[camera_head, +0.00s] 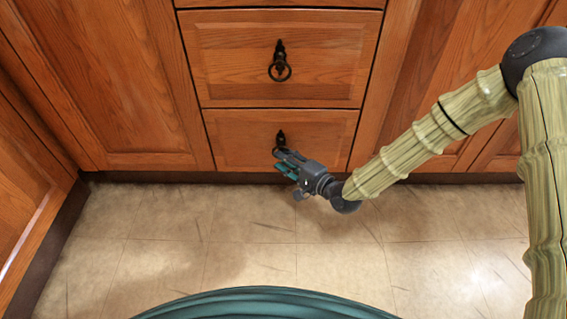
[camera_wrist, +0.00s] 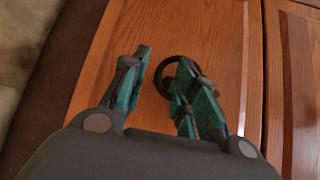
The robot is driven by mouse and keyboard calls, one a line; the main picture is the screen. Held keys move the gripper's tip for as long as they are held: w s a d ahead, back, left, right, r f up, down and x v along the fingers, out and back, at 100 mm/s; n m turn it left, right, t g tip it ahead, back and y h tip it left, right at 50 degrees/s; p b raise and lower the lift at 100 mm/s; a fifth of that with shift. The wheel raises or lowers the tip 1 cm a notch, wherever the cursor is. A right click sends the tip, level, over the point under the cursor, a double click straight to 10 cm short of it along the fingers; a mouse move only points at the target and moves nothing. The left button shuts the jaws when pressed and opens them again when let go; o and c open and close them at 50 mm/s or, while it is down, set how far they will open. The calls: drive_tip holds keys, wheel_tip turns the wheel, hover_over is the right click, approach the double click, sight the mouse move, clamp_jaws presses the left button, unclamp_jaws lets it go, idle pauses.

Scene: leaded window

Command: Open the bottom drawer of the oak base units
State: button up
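The bottom drawer (camera_head: 235,138) of the oak units is the lowest wooden front in the middle stack, and it looks shut in the head view. Its dark pull (camera_head: 281,137) shows only its upper part there; my gripper (camera_head: 281,160) hides the rest. In the wrist view the drawer front (camera_wrist: 225,50) fills the middle, with the black ring (camera_wrist: 160,66) of the pull near the fingertips. My gripper (camera_wrist: 164,58) is open, its teal fingers apart. The right finger overlaps the ring; I cannot tell whether it passes through it or touches it.
Another drawer (camera_head: 225,60) with a ring pull (camera_head: 280,68) sits directly above. Cabinet doors (camera_head: 105,80) flank the stack, and another unit (camera_head: 25,190) stands at the left. The tiled floor (camera_head: 200,235) in front is clear. A dark plinth (camera_head: 150,177) runs under the units.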

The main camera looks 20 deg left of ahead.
drive_tip(key=shift+w+a, duration=0.2)
drive_tip(key=shift+a, duration=0.25)
clamp_jaws()
